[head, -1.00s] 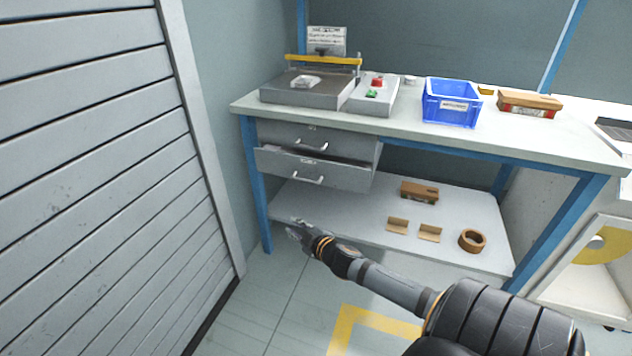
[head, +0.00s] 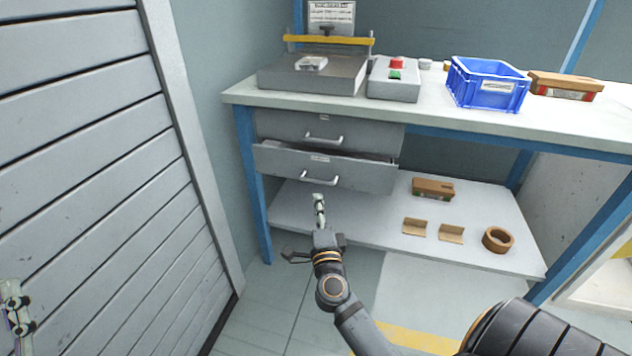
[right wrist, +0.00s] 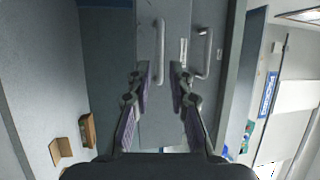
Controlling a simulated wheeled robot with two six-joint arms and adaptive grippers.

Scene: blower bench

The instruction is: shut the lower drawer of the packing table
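The packing table (head: 236,97) has two grey drawers under its top. The lower drawer (head: 362,175) stands partly pulled out, its front ahead of the upper drawer (head: 362,133). Its bar handle (head: 319,181) also shows in the right wrist view (right wrist: 160,50), ahead of the gap between my fingers. My right gripper (head: 319,200) is just below and in front of that handle, apparently not touching it. In the right wrist view the gripper (right wrist: 160,78) is open and empty. My left gripper (head: 14,305) shows only partly at the left edge, its opening unclear.
A sealer (head: 312,75), a control box (head: 394,80) and a blue bin (head: 487,92) stand on the tabletop. The lower shelf (head: 380,215) holds a carton (head: 432,188) and a tape roll (head: 497,240). A grey slatted shutter (head: 80,150) stands close on the left.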

